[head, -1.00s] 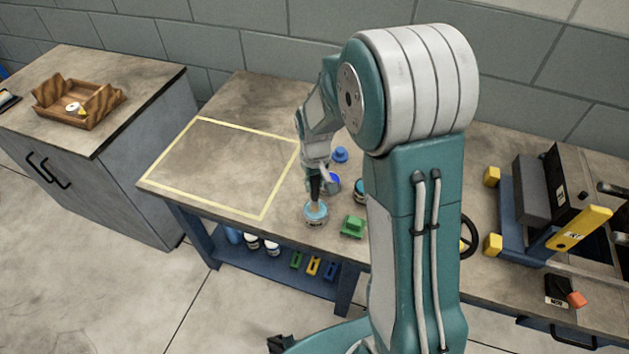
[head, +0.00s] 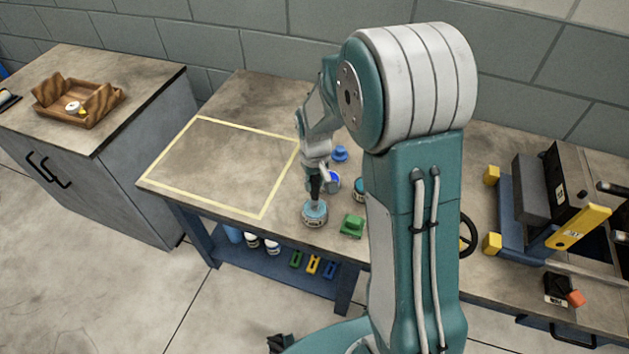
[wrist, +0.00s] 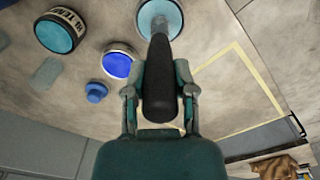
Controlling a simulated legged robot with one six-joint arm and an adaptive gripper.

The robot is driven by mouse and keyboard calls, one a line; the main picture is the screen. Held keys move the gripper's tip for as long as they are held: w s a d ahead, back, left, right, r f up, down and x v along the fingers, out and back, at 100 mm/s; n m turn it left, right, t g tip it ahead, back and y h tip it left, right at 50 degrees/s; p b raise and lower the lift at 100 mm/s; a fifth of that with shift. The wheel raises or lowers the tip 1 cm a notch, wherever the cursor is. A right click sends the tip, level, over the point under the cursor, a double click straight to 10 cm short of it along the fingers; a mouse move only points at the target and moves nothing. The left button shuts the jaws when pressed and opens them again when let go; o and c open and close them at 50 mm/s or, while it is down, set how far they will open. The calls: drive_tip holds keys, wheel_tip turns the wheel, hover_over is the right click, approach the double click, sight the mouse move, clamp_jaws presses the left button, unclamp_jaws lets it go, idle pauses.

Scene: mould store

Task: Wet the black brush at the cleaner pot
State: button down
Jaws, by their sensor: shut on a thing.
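My gripper (head: 318,172) is shut on the black brush (wrist: 160,75), whose dark handle runs between the fingers in the wrist view. In the head view the brush (head: 315,188) points down into an open pot with light blue contents (head: 315,221) near the bench's front edge. The same pot shows at the top of the wrist view (wrist: 172,14). The brush's lower end is hidden in or behind the pot's mouth. I cannot read this pot's label.
A blue pot (wrist: 118,62), a blue knobbed piece (wrist: 96,92) and a labelled teal pot (wrist: 62,32) stand close by. A green block (head: 352,226) sits right of the light blue pot. The yellow-taped area (head: 225,165) is empty.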

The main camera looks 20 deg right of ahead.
drive_tip(key=shift+s+f, duration=0.1)
drive_tip(key=shift+r, duration=3.55)
